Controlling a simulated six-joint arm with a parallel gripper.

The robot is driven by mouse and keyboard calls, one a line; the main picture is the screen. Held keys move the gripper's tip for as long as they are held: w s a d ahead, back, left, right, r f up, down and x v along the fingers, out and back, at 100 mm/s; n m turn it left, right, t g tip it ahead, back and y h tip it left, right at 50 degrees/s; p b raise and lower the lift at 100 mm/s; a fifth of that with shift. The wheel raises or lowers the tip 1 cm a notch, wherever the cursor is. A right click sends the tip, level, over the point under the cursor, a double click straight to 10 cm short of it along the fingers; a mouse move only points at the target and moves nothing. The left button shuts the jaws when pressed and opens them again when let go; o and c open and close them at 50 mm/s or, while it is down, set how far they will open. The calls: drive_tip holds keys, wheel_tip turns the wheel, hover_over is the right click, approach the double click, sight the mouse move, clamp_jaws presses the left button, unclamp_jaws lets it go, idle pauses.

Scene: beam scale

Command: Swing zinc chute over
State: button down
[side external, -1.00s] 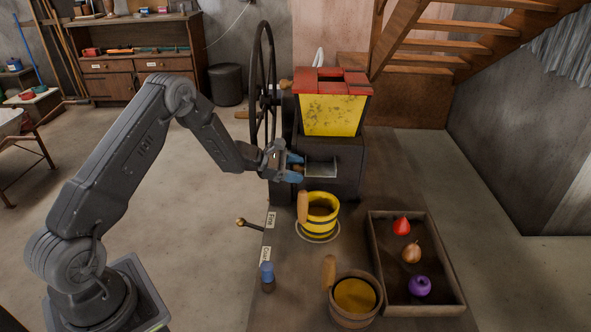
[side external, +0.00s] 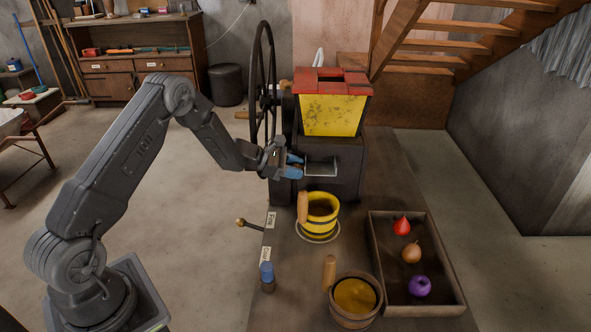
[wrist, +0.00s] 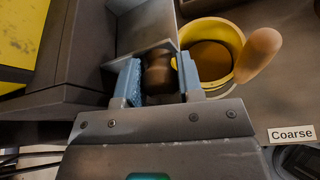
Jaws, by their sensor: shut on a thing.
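The zinc chute (side external: 321,168) is a grey metal trough on the front of the dark mill body, below the yellow hopper (side external: 332,115). In the wrist view the chute (wrist: 146,30) shows as a grey plate just beyond the fingers. My gripper (side external: 297,166) is at the chute's left side. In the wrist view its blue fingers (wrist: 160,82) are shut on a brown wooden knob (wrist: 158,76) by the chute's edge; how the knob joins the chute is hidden.
A yellow mug (side external: 320,215) stands on a ring below the chute. A wooden tub (side external: 354,297) and a tray (side external: 459,290) with red, brown and purple items stand nearer. A brass-knobbed lever (side external: 241,223) sticks out left near the Fine label (side external: 271,220). A large wheel (side external: 262,85) stands behind my gripper.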

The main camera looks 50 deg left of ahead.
drive_tip(key=shift+w+a+r+n+g+h, duration=0.2)
drive_tip(key=shift+r+n+g+h, duration=0.15)
drive_tip(key=shift+r+n, duration=0.15)
drive_tip(key=shift+w+a+r+n+g+h, duration=0.15)
drive_tip(key=shift+r+n+g+h, duration=0.1)
drive_tip(key=shift+r+n+h, duration=0.25)
drive_tip(key=shift+w+a+r+n+g+h, duration=0.25)
drive_tip(key=shift+r+n, duration=0.1)
drive_tip(key=shift+n, duration=0.3)
drive_tip(key=shift+w+a+r+n+g+h, duration=0.1)
drive_tip(key=shift+w+a+r+n+g, duration=0.15)
drive_tip(key=shift+n, duration=0.4)
drive_tip(key=c, duration=0.8)
unclamp_jaws()
drive_tip(key=shift+o, duration=0.2)
drive_tip(key=shift+d, duration=0.1)
drive_tip(key=m, duration=0.1)
drive_tip(key=s+d+f+m+t+y, duration=0.1)
drive_tip(key=shift+f+m, duration=0.25)
drive_tip(key=shift+m, duration=0.05)
drive_tip(key=shift+s+d+f+m+t+y, duration=0.2)
drive_tip(key=shift+f+m+t+y, duration=0.15)
drive_tip(key=shift+f+m, duration=0.25)
drive_tip(key=shift+s+d+f+m+t+y, duration=0.15)
drive_tip(key=shift+s+f+m+t+y, duration=0.1)
drive_tip(key=shift+f+m+y, duration=0.25)
drive_tip(key=v, duration=1.3)
drive_tip(key=shift+s+a, duration=0.2)
drive_tip(key=shift+a, duration=0.1)
